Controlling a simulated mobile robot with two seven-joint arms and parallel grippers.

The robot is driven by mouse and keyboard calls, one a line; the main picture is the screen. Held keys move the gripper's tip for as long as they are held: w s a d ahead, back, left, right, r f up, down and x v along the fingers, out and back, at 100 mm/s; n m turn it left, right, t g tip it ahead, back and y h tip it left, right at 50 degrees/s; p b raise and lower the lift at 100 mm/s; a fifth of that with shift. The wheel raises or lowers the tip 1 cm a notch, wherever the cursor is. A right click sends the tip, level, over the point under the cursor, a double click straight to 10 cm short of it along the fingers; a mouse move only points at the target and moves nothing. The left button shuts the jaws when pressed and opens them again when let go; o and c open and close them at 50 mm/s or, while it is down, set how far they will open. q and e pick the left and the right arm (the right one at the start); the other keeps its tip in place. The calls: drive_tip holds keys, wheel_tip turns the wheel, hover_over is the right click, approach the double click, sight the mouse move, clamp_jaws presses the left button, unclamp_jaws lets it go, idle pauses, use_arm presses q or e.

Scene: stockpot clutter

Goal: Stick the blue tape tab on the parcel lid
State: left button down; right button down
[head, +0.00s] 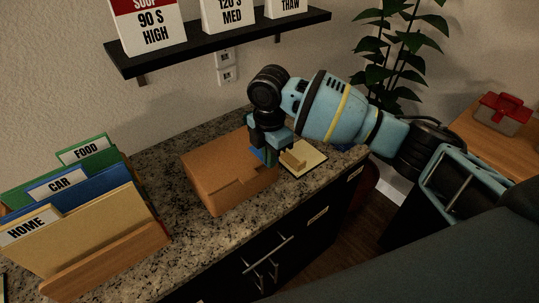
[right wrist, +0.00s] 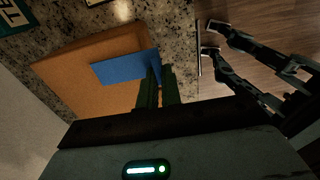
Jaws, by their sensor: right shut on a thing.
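The parcel (head: 217,178) is a brown cardboard box on the granite counter; its top also shows in the right wrist view (right wrist: 85,95). My right gripper (head: 264,155) is over the parcel's right end, pointing down. In the right wrist view its fingers (right wrist: 157,88) are shut on the right end of the blue tape tab (right wrist: 120,68). The tab is a flat blue strip that spreads over the parcel top in that view. I cannot tell whether it touches the lid. In the head view the gripper hides most of the tab. My left gripper is out of view.
A pale board (head: 311,160) with a tan block (head: 293,159) lies right of the parcel. A file holder (head: 110,262) with labelled folders stands at the left. A black shelf (head: 215,43) with signs hangs above. The counter's front edge is close to the parcel.

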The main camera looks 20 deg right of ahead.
drive_tip(key=c, duration=1.5)
unclamp_jaws()
drive_tip(key=shift+r, duration=0.1)
drive_tip(key=shift+r, duration=2.9)
